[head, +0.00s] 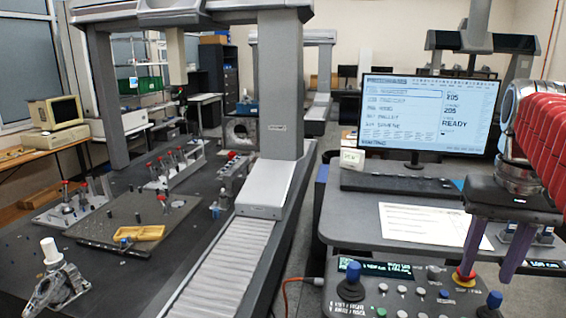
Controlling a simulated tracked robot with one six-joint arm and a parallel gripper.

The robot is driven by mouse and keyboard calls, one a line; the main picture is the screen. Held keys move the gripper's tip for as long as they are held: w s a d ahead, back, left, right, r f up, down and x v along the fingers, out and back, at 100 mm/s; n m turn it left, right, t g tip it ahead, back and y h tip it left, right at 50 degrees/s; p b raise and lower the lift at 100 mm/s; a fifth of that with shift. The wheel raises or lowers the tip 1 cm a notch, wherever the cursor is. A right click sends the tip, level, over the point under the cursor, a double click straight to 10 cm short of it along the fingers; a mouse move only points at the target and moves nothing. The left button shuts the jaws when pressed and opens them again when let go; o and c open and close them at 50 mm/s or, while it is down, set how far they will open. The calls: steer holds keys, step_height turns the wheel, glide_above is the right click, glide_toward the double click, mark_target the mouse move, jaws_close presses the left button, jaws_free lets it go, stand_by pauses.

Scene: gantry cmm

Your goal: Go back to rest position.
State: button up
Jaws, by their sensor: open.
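My gripper (486,274) hangs at the right of the head view, pointing down with its two purple fingers spread apart. Nothing shows between the fingers. My arm comes in from the right edge, with a red ribbed sleeve above the dark gripper body. The fingertips are over the control panel (405,300). The left fingertip appears in front of or just above a red button with a yellow base (463,279); I cannot tell whether they touch.
A monitor (428,112) reading READY, a keyboard (400,184) and a paper sheet (430,226) are on the desk behind the gripper. Blue-topped joysticks (353,271) stand on the panel. A gantry column (280,90) rises left of the desk, beside a table with fixtures (120,225).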

steer(key=s+a+f+n+t, duration=0.2)
steer(key=a+f, duration=0.6)
steer(key=a, duration=0.2)
steer(key=s+a+f+n+t, duration=0.2)
steer(key=a+f+n+t, duration=0.1)
steer(key=a+f, duration=0.5)
steer(key=a, duration=0.3)
steer(key=shift+s, duration=0.25)
steer(key=shift+d, duration=0.1)
stand_by(0.4)
